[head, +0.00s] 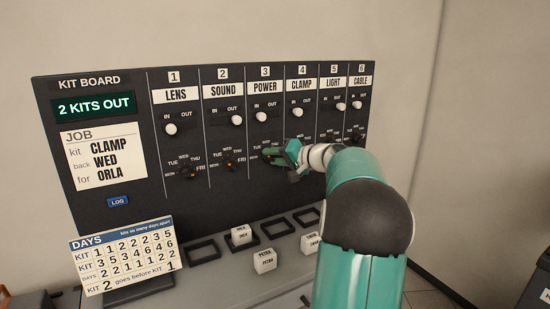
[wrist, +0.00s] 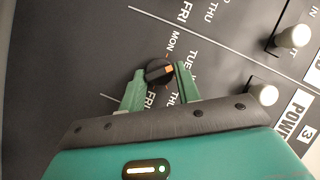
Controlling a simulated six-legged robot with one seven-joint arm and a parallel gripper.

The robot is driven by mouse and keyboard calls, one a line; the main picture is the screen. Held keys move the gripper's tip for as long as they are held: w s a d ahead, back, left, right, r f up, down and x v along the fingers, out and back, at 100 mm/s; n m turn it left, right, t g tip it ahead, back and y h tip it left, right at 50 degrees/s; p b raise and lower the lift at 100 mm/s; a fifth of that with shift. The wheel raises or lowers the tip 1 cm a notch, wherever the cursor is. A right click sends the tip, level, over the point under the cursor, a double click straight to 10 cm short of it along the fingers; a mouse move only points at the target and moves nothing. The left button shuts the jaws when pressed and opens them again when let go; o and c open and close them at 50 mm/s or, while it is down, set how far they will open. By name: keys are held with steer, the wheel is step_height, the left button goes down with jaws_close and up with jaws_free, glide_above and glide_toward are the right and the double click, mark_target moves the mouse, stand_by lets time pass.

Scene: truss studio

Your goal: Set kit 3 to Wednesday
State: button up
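The kit 3 column, labelled POWER (head: 265,87), is on the dark kit board (head: 110,215). Its day dial is hidden by my gripper (head: 276,154) in the head view. In the wrist view the dial knob (wrist: 160,73) is black with an orange mark. The mark faces the MON–TUE side; the exact day is hard to tell. My gripper (wrist: 160,80) has its green fingers on either side of the knob, with little or no gap. I cannot tell whether they press on it. WED is not readable in the wrist view.
The kit 3 IN/OUT switch (head: 261,117) is at IN, above the dial. The kit 2 dial (head: 229,167) is close on the left. A job card (head: 103,157) reads CLAMP, WED, ORLA. A DAYS card (head: 122,255) and white name blocks (head: 265,261) are on the ledge below.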

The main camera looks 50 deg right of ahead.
steer(key=shift+c, duration=1.3)
steer(key=shift+f, duration=0.1)
steer(key=m, duration=0.1)
steer(key=m+t, duration=0.1)
steer(key=shift+d+f+m+y, duration=0.1)
steer(key=shift+f+m+y, duration=0.1)
steer(key=shift+m+y, duration=0.15)
steer(key=m+t, duration=0.2)
steer(key=m, duration=0.1)
steer(key=m+t, duration=0.1)
steer(key=shift+f+m, duration=0.25)
steer(key=shift+m, duration=0.1)
steer(key=o, duration=0.9)
steer(key=shift+o, duration=0.2)
steer(key=shift+s, duration=0.1)
